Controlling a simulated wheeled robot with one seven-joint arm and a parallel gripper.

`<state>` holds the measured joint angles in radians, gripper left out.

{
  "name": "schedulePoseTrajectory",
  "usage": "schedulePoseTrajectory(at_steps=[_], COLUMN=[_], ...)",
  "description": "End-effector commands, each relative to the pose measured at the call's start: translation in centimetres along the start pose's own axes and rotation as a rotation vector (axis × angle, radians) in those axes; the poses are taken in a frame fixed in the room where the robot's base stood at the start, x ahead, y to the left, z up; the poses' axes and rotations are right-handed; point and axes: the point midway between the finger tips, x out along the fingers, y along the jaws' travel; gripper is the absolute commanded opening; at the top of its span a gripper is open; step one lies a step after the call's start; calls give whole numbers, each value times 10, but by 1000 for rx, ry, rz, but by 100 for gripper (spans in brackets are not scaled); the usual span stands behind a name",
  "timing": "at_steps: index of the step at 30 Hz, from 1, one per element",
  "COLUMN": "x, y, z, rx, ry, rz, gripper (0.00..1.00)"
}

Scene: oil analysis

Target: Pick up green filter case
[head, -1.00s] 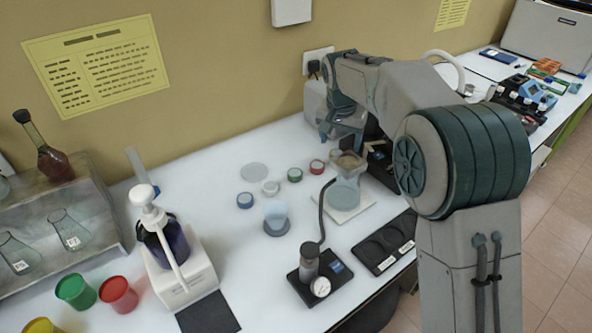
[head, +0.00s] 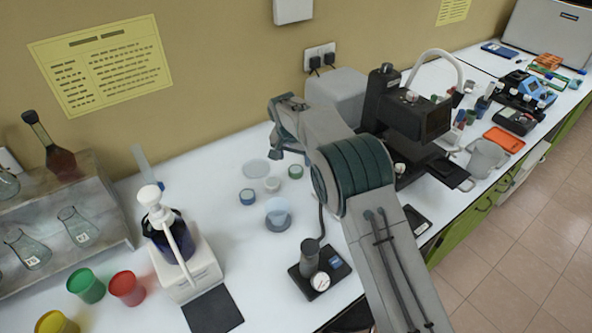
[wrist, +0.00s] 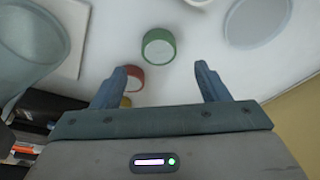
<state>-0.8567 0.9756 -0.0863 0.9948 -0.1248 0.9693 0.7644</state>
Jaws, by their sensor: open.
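The green filter case (head: 295,171), a small round case with a green rim and pale top, lies on the white bench in the head view. In the wrist view the green filter case (wrist: 158,46) appears just above the gap between the fingertips, left of centre. My gripper (wrist: 162,72) is open and empty, with its blue-grey fingers apart. It does not visibly touch the case. In the head view my arm's end hangs over the bench behind the cases; its fingertips are hard to make out there.
A red case (wrist: 133,78) sits close by the left finger, with a yellow one (wrist: 125,101) partly hidden below it. A glass vessel (wrist: 30,45) stands at the left in the wrist view.

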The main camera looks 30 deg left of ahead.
Motion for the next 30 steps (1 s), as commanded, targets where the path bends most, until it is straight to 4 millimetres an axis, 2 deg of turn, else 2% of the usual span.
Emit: schedulePoseTrajectory(at_steps=[5, 12, 16, 23, 28, 30], x=[12, 46, 54, 55, 55, 55], y=[1, 1, 1, 1, 1, 1], z=[1, 4, 4, 4, 4, 4], rx=[0, 0, 1, 1, 1, 1], ry=[-2, -1, 0, 0, 0, 0], rz=[2, 1, 0, 0, 0, 0], gripper=[68, 68, 68, 68, 21, 20])
